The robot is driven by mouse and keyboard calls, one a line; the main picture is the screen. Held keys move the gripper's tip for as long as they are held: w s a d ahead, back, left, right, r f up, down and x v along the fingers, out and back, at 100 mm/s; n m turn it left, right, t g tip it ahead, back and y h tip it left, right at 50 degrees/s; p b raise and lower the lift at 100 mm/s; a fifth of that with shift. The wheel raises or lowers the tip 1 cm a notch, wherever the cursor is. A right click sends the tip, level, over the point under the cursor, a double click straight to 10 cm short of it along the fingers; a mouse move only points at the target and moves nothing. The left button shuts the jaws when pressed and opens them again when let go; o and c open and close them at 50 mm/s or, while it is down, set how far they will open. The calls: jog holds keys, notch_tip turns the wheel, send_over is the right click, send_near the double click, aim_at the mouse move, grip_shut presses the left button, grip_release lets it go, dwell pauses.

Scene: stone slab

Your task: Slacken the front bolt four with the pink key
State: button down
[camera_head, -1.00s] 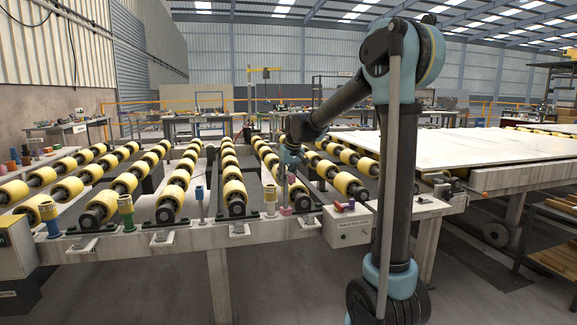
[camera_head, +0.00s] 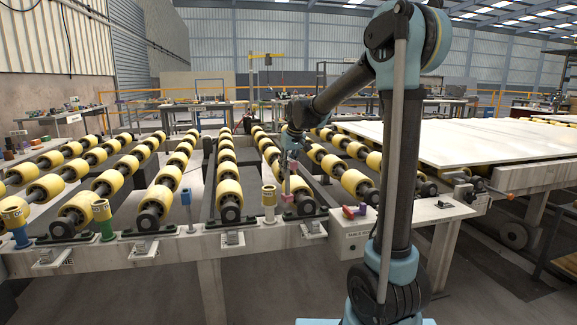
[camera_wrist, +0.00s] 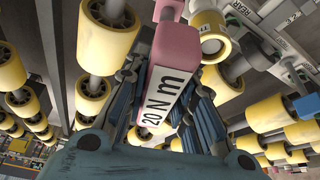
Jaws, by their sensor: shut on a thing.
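My gripper (camera_wrist: 165,95) is shut on the pink key (camera_wrist: 176,50), a pink block with a white "20 N m" label in the wrist view. The fingers press on both sides of it. A cream cylinder (camera_wrist: 209,30) is close beside the key in the wrist view. I cannot tell which bolt is front bolt four.
Rows of yellow rollers (camera_head: 228,190) run back from the front rail (camera_head: 130,254). Green (camera_head: 103,218), blue (camera_head: 20,232) and beige (camera_head: 268,203) posts stand along it. A white control box (camera_head: 352,236) with red and purple parts is right of the key. A pale slab (camera_head: 460,150) lies at right.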

jog(key=shift+d, duration=0.1)
jog(key=shift+f, duration=0.15)
send_over(288, 194)
jog(key=shift+s+d+x, duration=0.1)
jog(key=shift+d+x, duration=0.05)
jog(key=shift+x, duration=0.65)
jog(key=shift+s+d+x, duration=0.1)
jog(key=shift+d+x, duration=0.05)
jog(key=shift+x, duration=0.6)
jog(key=shift+s+d+x, duration=0.1)
jog(key=shift+d+x, duration=0.05)
jog(key=shift+x, duration=0.65)
jog(key=shift+f, duration=0.9)
